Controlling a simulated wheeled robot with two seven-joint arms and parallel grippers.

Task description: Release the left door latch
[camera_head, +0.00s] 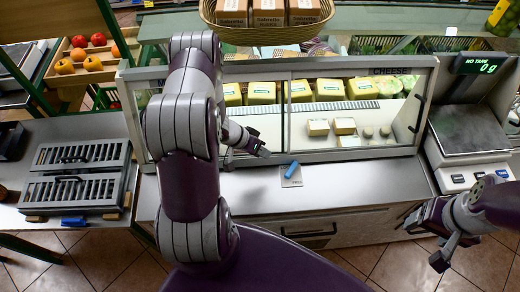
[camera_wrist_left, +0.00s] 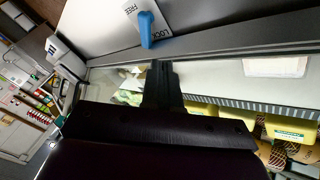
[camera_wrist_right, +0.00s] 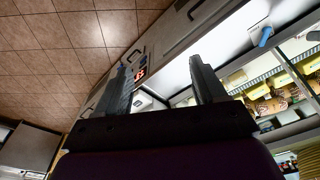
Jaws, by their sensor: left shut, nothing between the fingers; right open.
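A small blue latch lever (camera_head: 291,169) sits on a pale plate on the metal ledge in front of the glass cheese case (camera_head: 340,158). In the left wrist view the lever (camera_wrist_left: 147,30) is beside the words FREE and LOCK; I cannot tell which setting it marks. It also shows in the right wrist view (camera_wrist_right: 265,36). My left gripper (camera_head: 264,151) is shut and empty, in front of the glass, up and left of the lever and apart from it. Its closed fingers (camera_wrist_left: 162,85) show near the lever's end. My right gripper (camera_head: 440,240) is open and empty, low at the right.
Cheeses (camera_head: 262,93) lie behind the glass. A scale (camera_head: 466,140) stands right of the case. A slotted black-and-grey unit (camera_head: 75,178) with a blue piece (camera_head: 74,221) at its front is at the left. The ledge right of the lever is clear.

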